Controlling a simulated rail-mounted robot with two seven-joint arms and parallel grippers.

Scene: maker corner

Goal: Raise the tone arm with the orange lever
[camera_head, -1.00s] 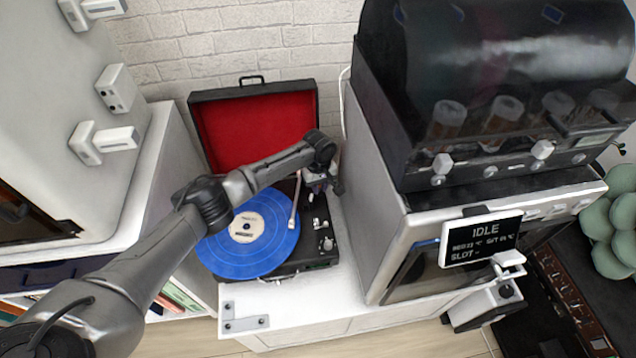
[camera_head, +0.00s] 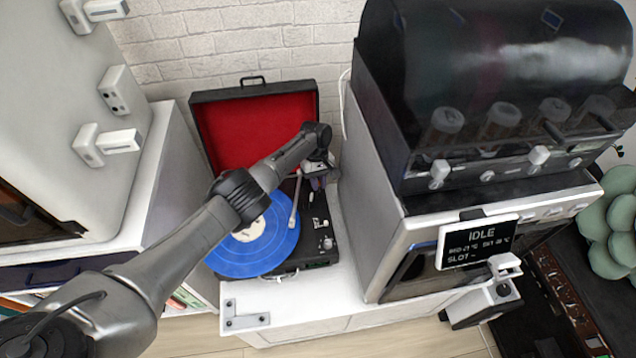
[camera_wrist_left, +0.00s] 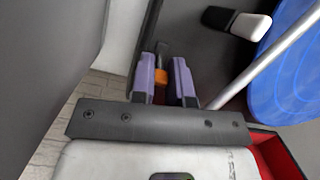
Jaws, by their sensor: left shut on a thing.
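The record player (camera_head: 330,225) sits on a white cabinet with its lid open. The tone arm (camera_head: 296,205) is a thin pale rod reaching over the blue record (camera_head: 262,250); it also shows in the left wrist view (camera_wrist_left: 262,62). My left gripper (camera_head: 319,183) is at the player's back right corner, beside the tone arm's base. In the left wrist view its purple fingers (camera_wrist_left: 166,78) are shut on the orange lever (camera_wrist_left: 160,88), which is partly hidden between them. I cannot tell whether the tone arm's tip touches the record. My right gripper is not in view.
The open lid (camera_head: 240,135) with red lining stands behind the player. A tall machine (camera_head: 375,215) with an idle display (camera_head: 478,242) stands close on the right. A white shelf unit is on the left. A metal corner bracket (camera_head: 246,319) lies at the cabinet's front.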

